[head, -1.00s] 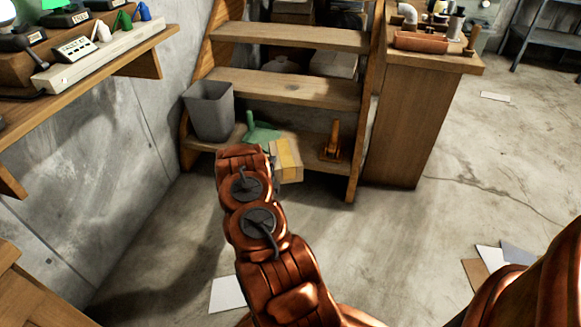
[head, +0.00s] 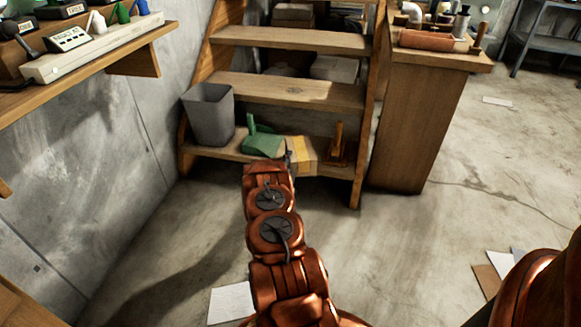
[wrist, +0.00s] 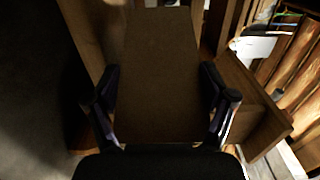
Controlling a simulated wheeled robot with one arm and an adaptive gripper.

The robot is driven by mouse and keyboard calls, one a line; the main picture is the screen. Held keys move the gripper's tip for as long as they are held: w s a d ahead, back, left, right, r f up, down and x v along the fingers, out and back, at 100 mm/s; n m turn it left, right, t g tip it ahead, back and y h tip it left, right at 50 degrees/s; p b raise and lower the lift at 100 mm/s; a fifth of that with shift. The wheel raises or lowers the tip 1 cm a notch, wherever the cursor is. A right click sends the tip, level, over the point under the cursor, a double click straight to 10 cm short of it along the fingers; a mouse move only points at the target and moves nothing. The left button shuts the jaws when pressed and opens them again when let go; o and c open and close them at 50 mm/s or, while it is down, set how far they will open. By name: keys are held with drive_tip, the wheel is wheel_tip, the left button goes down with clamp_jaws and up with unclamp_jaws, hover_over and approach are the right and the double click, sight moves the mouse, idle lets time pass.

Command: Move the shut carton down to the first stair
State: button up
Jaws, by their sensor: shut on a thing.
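The shut carton (head: 304,152) is a small tan box with a yellow tape band. In the head view it is at the first stair (head: 226,151), the lowest wooden step, between a green dustpan and an orange tool. My gripper (head: 289,160) is partly hidden behind my arm there. In the wrist view the carton's brown face (wrist: 160,60) fills the space between the two dark fingers of my gripper (wrist: 158,76), which is shut on it. I cannot tell whether the carton's underside touches the step.
The green dustpan (head: 262,144) lies just left of the carton, and the orange tool (head: 338,146) stands close on its right. A grey bin (head: 209,115) stands at the step's left end. The second step (head: 285,90) is above. A wooden cabinet (head: 418,125) borders the stairs.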

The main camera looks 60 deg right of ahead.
drive_tip(key=shift+b+x, duration=0.5)
drive_tip(key=shift+x, duration=1.35)
wheel_tip(320, 180, down, 4)
drive_tip(key=shift+r+b, duration=0.1)
drive_tip(key=shift+b, duration=0.9)
drive_tip(key=o, duration=1.3)
drive_tip(key=shift+c, duration=0.2)
